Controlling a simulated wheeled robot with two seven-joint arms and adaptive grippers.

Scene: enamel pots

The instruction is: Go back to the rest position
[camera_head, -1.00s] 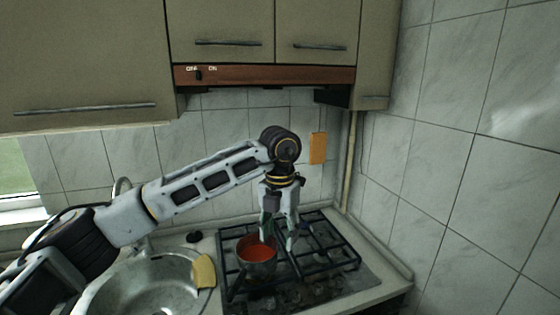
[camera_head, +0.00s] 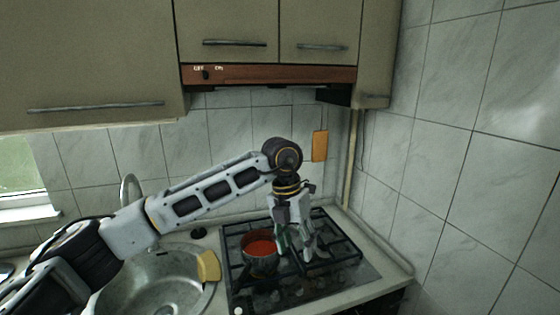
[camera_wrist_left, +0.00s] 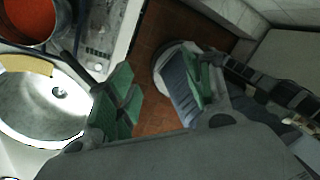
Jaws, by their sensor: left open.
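My left gripper (camera_head: 297,250) is open and empty above the stove, just right of a small metal pot (camera_head: 260,264) with a red inside. The pot stands upright on the left part of the stove grate. In the left wrist view the pot's red inside (camera_wrist_left: 28,18) shows at the top left, apart from the fingers. The green finger pads of the left gripper (camera_wrist_left: 160,98) are spread with nothing between them. My right gripper is not in view.
The gas stove (camera_head: 345,275) has black grates. A sink (camera_head: 165,285) lies to its left, with a yellow sponge or cloth (camera_head: 208,267) on its rim. A range hood (camera_head: 270,75) and cabinets hang above. A tiled wall (camera_head: 480,180) stands at the right.

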